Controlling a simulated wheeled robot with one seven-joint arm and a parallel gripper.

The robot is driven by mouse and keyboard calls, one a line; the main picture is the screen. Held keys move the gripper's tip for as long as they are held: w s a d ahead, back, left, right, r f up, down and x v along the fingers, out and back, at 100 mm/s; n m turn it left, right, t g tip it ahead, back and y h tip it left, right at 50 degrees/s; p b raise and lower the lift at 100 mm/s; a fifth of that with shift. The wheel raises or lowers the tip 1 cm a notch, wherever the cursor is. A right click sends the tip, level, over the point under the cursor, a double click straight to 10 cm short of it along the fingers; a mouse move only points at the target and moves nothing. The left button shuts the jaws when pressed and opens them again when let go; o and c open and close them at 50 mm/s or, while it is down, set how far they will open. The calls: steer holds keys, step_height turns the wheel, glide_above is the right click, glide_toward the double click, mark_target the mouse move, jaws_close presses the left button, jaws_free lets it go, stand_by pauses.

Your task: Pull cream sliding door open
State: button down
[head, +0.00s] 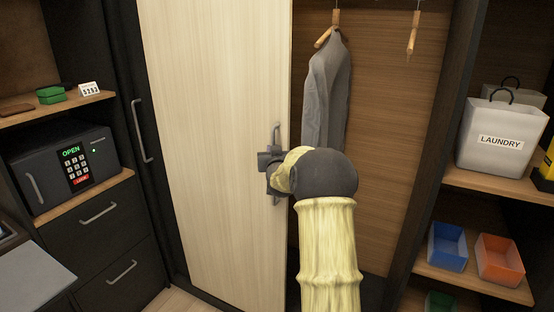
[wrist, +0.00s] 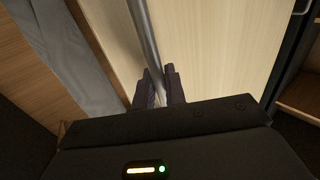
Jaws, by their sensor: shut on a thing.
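The cream sliding door (head: 212,140) stands at the centre left of the head view, with an open gap to its right. Its grey vertical bar handle (head: 277,132) is on the right edge. My gripper (head: 268,160) is at the handle's middle, and my arm hides part of the handle and gap. In the wrist view the handle (wrist: 143,35) runs down between the two dark fingers of my gripper (wrist: 158,88), which are shut on it. The cream door (wrist: 215,45) fills the area behind.
A grey jacket (head: 326,95) hangs in the gap. A dark panel with a handle (head: 142,130) is left of the door. A safe (head: 62,165) reads OPEN at far left. A laundry bag (head: 500,138) and blue (head: 447,246) and orange (head: 499,259) bins sit on right shelves.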

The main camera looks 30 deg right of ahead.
mark_target(256, 141)
steer(key=w+a, duration=0.2)
steer(key=w, duration=0.1)
steer(key=w+a, duration=0.1)
steer(key=w, duration=0.1)
steer(key=shift+w+a+r, duration=0.15)
steer(key=c, duration=1.8)
jaws_free()
